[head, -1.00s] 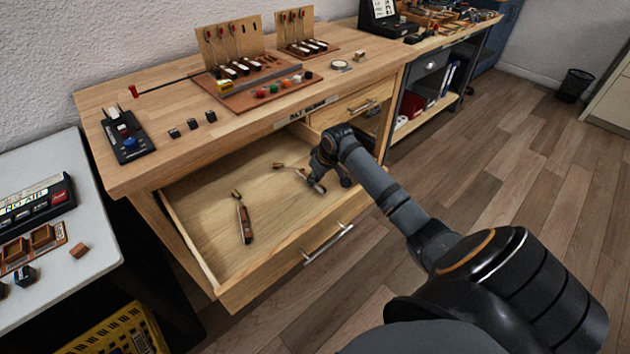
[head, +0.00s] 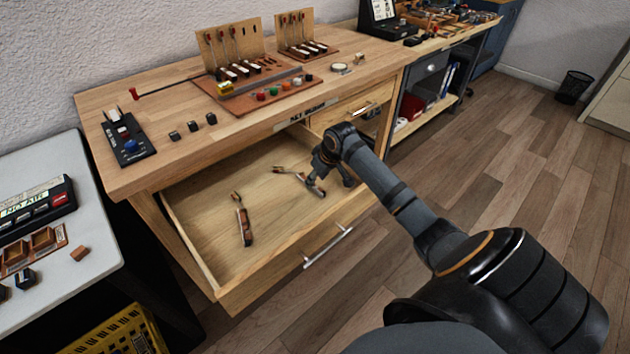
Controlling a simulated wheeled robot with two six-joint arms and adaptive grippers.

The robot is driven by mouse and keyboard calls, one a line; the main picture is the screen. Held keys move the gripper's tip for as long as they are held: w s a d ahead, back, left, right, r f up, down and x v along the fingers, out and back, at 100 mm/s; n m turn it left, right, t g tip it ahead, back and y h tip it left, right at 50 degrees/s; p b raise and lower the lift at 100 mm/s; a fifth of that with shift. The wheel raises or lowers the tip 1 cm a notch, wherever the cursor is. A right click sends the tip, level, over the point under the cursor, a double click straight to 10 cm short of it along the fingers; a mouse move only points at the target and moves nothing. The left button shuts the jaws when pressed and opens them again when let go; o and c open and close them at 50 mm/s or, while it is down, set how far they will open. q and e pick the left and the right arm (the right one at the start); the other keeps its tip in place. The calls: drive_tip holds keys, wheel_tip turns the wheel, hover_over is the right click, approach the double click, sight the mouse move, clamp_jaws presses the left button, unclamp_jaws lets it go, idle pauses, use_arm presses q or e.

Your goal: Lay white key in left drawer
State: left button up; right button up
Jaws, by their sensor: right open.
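The left drawer (head: 205,245) of the workbench is pulled open. A slim brown-and-grey piece (head: 243,222) lies in its left half. A second slim piece (head: 290,172), brown with a pale end, lies farther right, its near end beside my right gripper. My right gripper (head: 332,182) is open, pointing down inside the right part of the drawer; I cannot tell whether it touches that piece. Several white keys (head: 240,70) sit in a row on the brown board on the bench top. I cannot tell for sure which piece is the white key. My left gripper is not in view.
The drawer front with its metal handle (head: 328,246) stands out over the floor. A closed drawer (head: 350,108) is to the right. A black device (head: 127,138) and small dark blocks (head: 192,126) stand on the bench top. The drawer's middle is free.

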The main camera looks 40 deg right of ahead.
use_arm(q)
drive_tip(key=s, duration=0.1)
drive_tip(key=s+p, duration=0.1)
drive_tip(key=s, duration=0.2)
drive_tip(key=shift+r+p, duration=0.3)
use_arm(e)
drive_tip(key=v, duration=0.9)
drive_tip(key=shift+s+r, duration=0.2)
drive_tip(key=shift+r, duration=0.15)
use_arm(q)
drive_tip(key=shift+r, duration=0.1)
